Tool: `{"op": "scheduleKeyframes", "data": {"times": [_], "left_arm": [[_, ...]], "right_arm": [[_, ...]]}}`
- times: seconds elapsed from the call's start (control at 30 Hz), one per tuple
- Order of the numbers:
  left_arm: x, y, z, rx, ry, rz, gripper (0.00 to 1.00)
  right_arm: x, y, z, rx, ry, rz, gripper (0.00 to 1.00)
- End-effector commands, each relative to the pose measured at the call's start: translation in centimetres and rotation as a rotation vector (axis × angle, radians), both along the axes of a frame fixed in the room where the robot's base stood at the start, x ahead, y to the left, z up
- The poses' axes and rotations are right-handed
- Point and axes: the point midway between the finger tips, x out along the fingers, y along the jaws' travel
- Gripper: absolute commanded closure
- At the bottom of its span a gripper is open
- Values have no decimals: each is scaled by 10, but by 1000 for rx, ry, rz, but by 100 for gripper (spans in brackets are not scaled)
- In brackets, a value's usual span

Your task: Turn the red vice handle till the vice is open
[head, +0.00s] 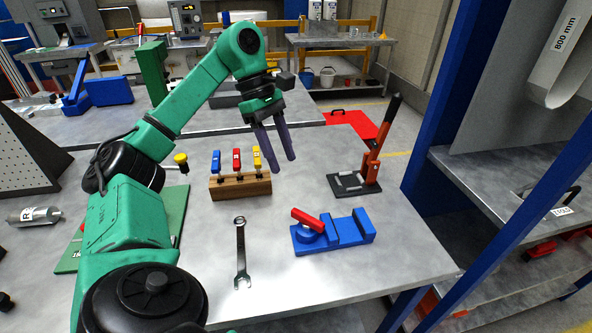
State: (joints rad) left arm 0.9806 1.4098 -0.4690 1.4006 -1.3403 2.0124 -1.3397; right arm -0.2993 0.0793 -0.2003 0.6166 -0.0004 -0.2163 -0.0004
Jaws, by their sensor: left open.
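The blue vice (347,231) stands near the front right of the grey bench. Its red handle (308,220) lies on top at its left end, pointing up and to the left. A gap shows between the blue blocks of the vice, but I cannot tell how far its jaws are apart. My left gripper (277,165) hangs above the bench, behind and to the left of the vice. Its two dark fingers point down, apart and empty, and do not touch the handle. My right gripper is not in view.
A wooden block (241,186) with several coloured-handled tools stands under and left of my left gripper. A wrench (241,254) lies left of the vice. An orange lever device (371,165) stands behind the vice. A blue shelf frame (430,110) rises at the right.

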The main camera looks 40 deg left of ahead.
Motion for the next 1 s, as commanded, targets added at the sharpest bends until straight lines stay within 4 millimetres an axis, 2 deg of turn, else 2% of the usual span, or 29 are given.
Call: {"op": "scheduleKeyframes", "data": {"times": [0.03,0.23,0.5,0.63,0.9,0.97,1.0], "left_arm": [[1,-4,-16,-2,1,-5,49],[4,-23,-68,-7,-1,-4,49],[7,-48,-118,-5,0,1,49],[8,-54,-129,-8,-3,1,49],[9,-55,-129,-9,-5,2,49],[9,-55,-129,-9,-5,2,72],[9,-55,-129,-9,-5,2,87]], "right_arm": [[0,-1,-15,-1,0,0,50],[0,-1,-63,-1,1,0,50],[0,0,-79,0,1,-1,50],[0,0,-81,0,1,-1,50],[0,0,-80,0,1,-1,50],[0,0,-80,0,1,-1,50],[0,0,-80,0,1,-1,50]]}}
